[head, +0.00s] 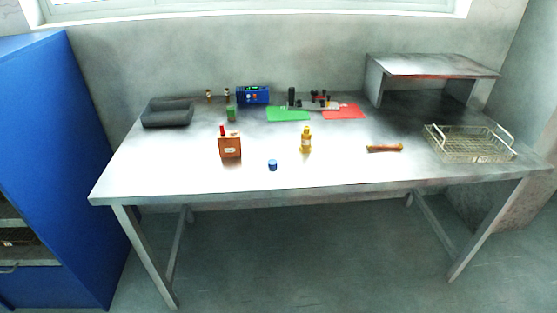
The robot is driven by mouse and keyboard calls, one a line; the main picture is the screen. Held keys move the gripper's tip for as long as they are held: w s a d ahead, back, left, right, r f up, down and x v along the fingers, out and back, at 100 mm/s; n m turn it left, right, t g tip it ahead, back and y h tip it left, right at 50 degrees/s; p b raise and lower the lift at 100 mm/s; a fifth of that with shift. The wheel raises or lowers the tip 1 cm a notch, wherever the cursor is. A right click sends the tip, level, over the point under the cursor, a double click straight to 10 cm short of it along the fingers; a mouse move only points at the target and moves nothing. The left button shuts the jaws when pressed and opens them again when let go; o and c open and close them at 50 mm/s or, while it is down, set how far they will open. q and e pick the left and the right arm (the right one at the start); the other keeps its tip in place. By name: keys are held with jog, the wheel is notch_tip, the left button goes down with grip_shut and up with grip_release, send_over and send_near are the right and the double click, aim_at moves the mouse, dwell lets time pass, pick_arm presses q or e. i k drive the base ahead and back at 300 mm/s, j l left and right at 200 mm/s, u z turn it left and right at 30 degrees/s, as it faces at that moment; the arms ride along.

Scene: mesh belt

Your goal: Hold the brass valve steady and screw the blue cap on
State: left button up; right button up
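The brass valve (305,141) stands upright near the middle of the metal table. The blue cap (272,165) sits on the table in front of the valve and to its left, apart from it, near the front edge. The top of the valve is too small to make out in detail. Neither of my grippers shows in the head view.
An orange box with a red top (230,147) stands left of the cap. A brown-handled tool (385,148) and a wire basket (468,145) lie to the right. A black tray (167,113), blue device (253,95), green mat (288,114) and red mat (344,112) are farther back.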

aim_at(305, 146)
jog(key=i+l, duration=0.1)
jog(key=l, duration=0.35)
jog(key=i+l, duration=0.15)
jog(key=l, duration=0.3)
jog(key=i+l, duration=0.1)
jog(key=l, duration=0.35)
jog(key=i+l, duration=0.15)
jog(key=l, duration=0.3)
jog(key=u, duration=1.25)
